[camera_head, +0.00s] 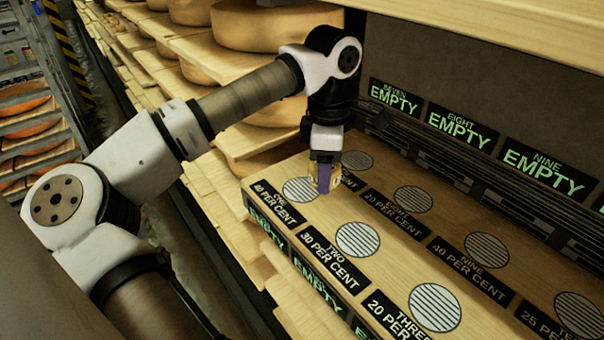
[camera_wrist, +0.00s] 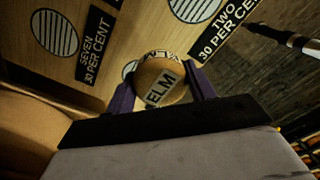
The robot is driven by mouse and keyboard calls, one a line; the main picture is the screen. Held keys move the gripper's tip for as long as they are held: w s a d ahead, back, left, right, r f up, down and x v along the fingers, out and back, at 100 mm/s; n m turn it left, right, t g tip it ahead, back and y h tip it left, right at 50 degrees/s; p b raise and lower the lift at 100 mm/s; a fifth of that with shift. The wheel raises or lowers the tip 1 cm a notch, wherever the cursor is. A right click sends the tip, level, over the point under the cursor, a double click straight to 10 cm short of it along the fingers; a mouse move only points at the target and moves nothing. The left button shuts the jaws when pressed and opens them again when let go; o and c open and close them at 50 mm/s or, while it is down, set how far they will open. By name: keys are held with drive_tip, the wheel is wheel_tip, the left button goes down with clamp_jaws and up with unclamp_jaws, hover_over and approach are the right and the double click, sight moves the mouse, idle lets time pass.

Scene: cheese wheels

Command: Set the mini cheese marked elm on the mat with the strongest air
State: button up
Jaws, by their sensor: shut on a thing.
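My gripper (camera_head: 324,182) has purple fingers shut on the small round mini cheese (camera_wrist: 158,82), whose label reads ELM in the wrist view. In the head view the cheese is mostly hidden by the fingers. It is by the right edge of the striped round mat one (camera_head: 297,190), labelled 40 per cent; I cannot tell whether it touches the board. Mat two (camera_head: 357,239) reads 30 per cent, mat three (camera_head: 434,307) 20, mat seven (camera_wrist: 55,34) 30, mat eight (camera_head: 412,199) 20, mat nine (camera_head: 486,250) 40, mat ten (camera_head: 580,314) 25.
The mats lie in two rows on a wooden board (camera_head: 400,262). Panels behind it read EMPTY, including panel seven (camera_head: 396,101); front-edge panels (camera_head: 316,278) also read EMPTY. Large cheese wheels (camera_head: 262,25) fill shelves behind my arm. A wooden shelf (camera_head: 500,30) overhangs the back.

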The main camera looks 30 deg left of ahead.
hover_over(302, 189)
drive_tip(key=shift+s+d+f, duration=0.15)
drive_tip(key=shift+f, duration=0.65)
wheel_tip(302, 189, down, 5)
drive_tip(key=shift+r, duration=0.1)
drive_tip(key=shift+f+p, duration=0.3)
drive_tip(key=shift+f, duration=0.2)
drive_tip(key=o, duration=1)
drive_tip(key=shift+o, duration=0.2)
